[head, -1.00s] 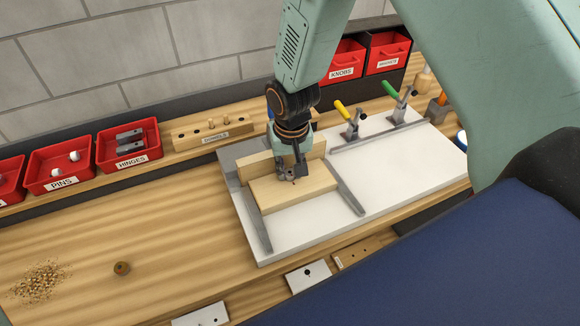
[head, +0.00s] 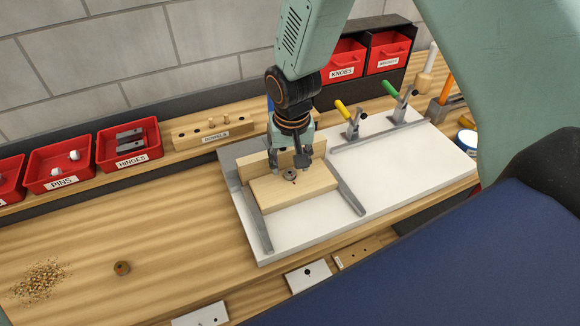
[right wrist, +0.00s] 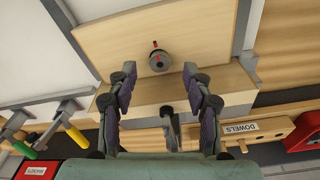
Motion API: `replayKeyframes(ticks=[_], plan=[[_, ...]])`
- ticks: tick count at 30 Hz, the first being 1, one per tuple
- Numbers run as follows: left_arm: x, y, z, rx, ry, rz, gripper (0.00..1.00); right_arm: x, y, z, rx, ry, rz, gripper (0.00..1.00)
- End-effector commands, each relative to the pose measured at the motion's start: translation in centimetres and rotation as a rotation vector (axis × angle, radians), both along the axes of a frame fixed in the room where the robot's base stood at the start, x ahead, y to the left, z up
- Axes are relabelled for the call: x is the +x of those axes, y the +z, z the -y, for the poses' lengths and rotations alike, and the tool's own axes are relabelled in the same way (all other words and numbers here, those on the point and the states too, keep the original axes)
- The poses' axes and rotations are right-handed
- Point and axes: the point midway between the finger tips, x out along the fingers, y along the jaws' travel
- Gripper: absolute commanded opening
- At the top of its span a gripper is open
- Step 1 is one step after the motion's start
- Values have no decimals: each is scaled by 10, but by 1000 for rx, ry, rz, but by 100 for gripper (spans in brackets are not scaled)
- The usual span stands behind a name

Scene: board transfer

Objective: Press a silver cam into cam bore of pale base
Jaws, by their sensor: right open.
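The pale base (head: 314,186) is a light wooden board lying flat in the corner of a white fixture. The silver cam (head: 290,175), a small dark-grey disc, sits upright at the bore spot on its top face. In the right wrist view the cam (right wrist: 160,61) shows a red mark, with another red mark beside it on the base (right wrist: 205,40). I cannot tell how deep it sits. My right gripper (head: 291,164) is open and empty just above and behind the cam, its fingers (right wrist: 160,74) spread and apart from it. My left gripper is not in view.
The white fixture (head: 400,165) has grey rails and two toggle clamps, with yellow (head: 341,109) and green (head: 390,88) handles. A dowel block (head: 212,132) and red bins (head: 128,145) stand along the back.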

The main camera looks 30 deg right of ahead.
Motion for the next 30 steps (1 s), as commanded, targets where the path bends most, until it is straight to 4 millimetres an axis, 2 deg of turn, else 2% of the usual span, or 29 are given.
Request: replayKeyframes(ticks=[1, 6, 13, 18, 25, 30], plan=[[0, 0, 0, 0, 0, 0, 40, 0, 12, 0, -1, 1, 5, 50], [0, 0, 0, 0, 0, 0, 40, -4, 47, -2, 0, 2, 4, 50], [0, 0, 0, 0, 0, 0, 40, -8, 82, -3, -1, 2, 3, 50], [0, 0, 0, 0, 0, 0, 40, -11, 93, -3, 0, 1, 0, 50], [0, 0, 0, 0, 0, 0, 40, -11, 94, -3, 0, 1, -1, 50], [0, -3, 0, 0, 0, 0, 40, -9, 94, -2, 17, -11, 7, 36]])
